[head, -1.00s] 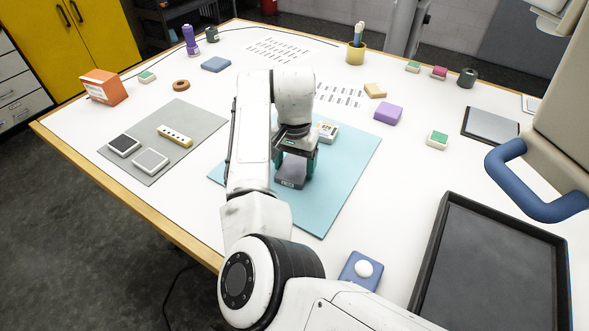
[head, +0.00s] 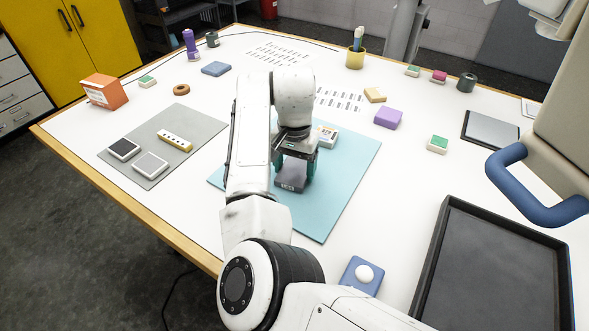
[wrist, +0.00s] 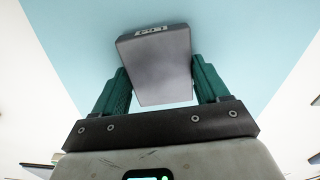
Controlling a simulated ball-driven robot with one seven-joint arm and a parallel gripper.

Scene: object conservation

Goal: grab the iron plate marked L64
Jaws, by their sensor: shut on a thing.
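A dark grey metal plate (head: 290,180) is between the fingers of my gripper (head: 296,163), over the light blue mat (head: 340,190). In the wrist view the plate (wrist: 158,68) fills the space between the two green fingers of my gripper (wrist: 160,78), with a finger against each side. My gripper is shut on it. I cannot tell whether the plate rests on the mat or is slightly above it.
A grey mat (head: 185,120) with small blocks lies left. A black tray (head: 445,235) is at right, a blue block with a white knob (head: 362,275) in front. White table between is mostly clear.

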